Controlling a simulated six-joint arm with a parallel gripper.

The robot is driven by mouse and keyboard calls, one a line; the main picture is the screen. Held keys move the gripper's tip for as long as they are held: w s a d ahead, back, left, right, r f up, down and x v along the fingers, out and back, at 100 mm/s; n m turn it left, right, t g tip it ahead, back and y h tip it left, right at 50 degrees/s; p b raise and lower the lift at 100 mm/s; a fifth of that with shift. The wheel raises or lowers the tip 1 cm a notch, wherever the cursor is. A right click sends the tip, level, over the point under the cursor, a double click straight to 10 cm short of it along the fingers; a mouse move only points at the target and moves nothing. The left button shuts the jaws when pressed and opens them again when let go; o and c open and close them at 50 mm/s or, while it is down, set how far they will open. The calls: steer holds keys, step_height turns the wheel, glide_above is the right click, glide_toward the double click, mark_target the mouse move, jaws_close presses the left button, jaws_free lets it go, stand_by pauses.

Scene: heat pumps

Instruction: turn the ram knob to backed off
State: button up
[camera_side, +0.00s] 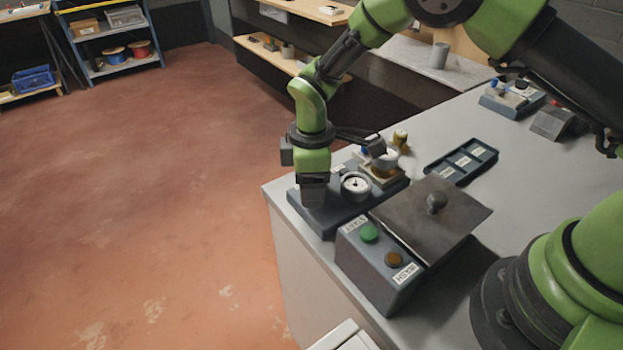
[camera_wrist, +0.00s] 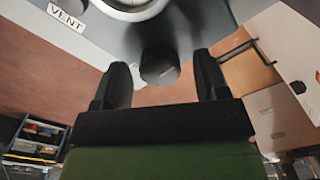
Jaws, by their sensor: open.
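A dark grey round knob (camera_wrist: 158,68) juts from the edge of the dark panel in the wrist view; its setting cannot be read. My gripper (camera_wrist: 161,62) is open, with one finger on each side of the knob and visible gaps between. In the side view my gripper (camera_side: 313,190) points down at the left part of the dark gauge block (camera_side: 333,221) and hides the knob. A white dial gauge (camera_side: 356,186) stands just right of it, and its rim also shows in the wrist view (camera_wrist: 135,12). A VENT label (camera_wrist: 66,17) is left of the knob.
A control box (camera_side: 377,278) with a green button (camera_side: 369,232) and an amber button (camera_side: 394,259) stands in front. A flat lid with a round handle (camera_side: 437,202) is beside it. A compartment tray (camera_side: 447,170) lies behind. Open floor lies left of the counter.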

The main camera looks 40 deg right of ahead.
step_height(320, 180, up, 10)
stand_by(0.5)
